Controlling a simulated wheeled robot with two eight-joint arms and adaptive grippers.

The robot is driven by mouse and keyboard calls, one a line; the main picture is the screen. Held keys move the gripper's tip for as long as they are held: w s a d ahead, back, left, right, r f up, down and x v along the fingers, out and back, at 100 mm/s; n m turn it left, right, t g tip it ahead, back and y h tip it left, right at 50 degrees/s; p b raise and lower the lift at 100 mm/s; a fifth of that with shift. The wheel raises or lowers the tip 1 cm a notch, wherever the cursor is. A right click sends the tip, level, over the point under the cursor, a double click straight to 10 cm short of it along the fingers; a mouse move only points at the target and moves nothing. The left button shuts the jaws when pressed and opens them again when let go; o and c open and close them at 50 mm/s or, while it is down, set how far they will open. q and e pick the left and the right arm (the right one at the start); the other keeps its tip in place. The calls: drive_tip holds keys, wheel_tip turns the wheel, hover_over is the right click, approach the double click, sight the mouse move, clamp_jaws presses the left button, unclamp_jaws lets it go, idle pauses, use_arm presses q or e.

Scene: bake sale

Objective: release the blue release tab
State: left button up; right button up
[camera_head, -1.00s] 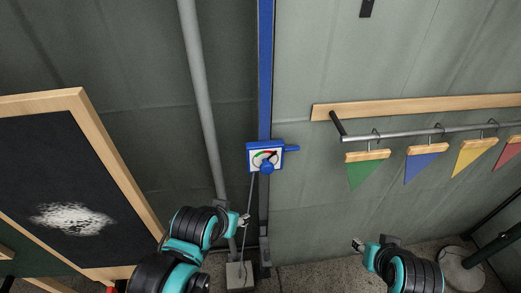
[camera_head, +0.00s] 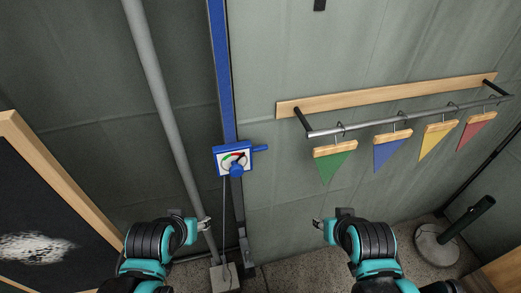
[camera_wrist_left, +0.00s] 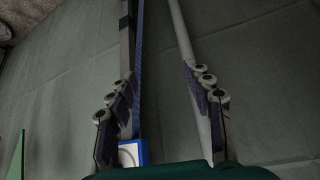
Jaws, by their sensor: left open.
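A blue box (camera_head: 219,161) with a white dial face is mounted on a blue upright post. A blue tab (camera_head: 261,148) sticks out from its right side, and a round blue knob (camera_head: 236,170) sits at its lower front. My left gripper (camera_head: 206,223) is below the box and slightly left of it, apart from it. In the left wrist view its fingers (camera_wrist_left: 160,112) are spread wide with nothing held. The box (camera_wrist_left: 143,149) shows there at the lower edge, partly cut off; the tab is not visible. My right gripper (camera_head: 318,224) is low, right of the post; its jaw opening is unclear.
A grey pole (camera_head: 155,90) runs left of the blue post (camera_head: 220,70). A chalkboard (camera_head: 45,205) stands at the left. A wall rail (camera_head: 390,120) with several coloured pennants hangs at the right. A round-based stand (camera_head: 437,245) is at the lower right.

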use_arm(q)
drive_tip(key=shift+d, duration=0.1)
drive_tip(key=c, duration=0.5)
drive_tip(key=shift+w+d+r+m, duration=0.1)
drive_tip(key=shift+w+d+m, duration=0.05)
drive_tip(key=shift+m, duration=0.55)
clamp_jaws()
drive_tip(key=w+d+r+m+t+y+p, duration=0.1)
drive_tip(key=w+d+r+m+t+p, duration=0.1)
drive_tip(key=d+m, duration=0.8)
drive_tip(key=w+d+r+m+t+y+p, duration=0.2)
drive_tip(key=d+r+m+t+p, duration=0.2)
drive_tip(key=d+m, duration=0.7)
wheel_tip(320, 180, up, 3)
drive_tip(key=m+p, duration=0.2)
drive_tip(key=m, duration=0.8)
drive_tip(key=shift+r+m+t+y+p, duration=0.2)
drive_tip(key=shift+m+t+y+p, duration=0.1)
